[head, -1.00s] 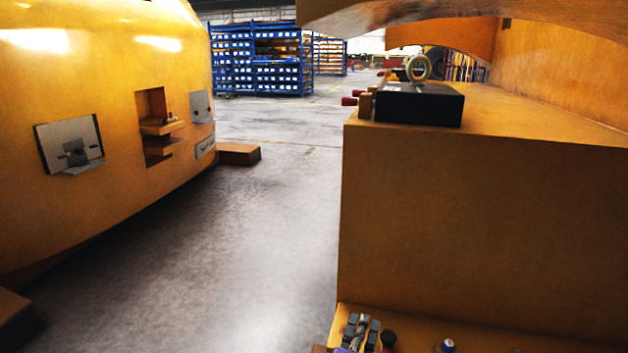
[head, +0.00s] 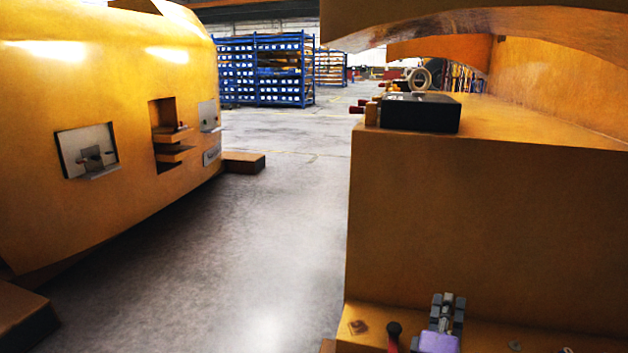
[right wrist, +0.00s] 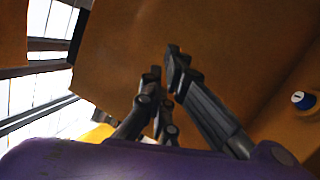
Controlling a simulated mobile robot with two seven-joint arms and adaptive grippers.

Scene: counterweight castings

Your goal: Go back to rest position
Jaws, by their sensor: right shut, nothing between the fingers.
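My right gripper (head: 448,300) shows at the bottom of the head view, dark grey fingers on a purple wrist part. It is shut and empty, over the low orange ledge in front of the casting block (head: 480,230). In the right wrist view its fingers (right wrist: 162,78) point toward a plain orange-brown surface, with nothing held. My left gripper is not in view.
A white-and-blue capped item (right wrist: 303,100) shows at right in the wrist view. A dark box (head: 420,113) sits on the block. Open floor (head: 250,240) lies left, before another large casting (head: 110,100).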

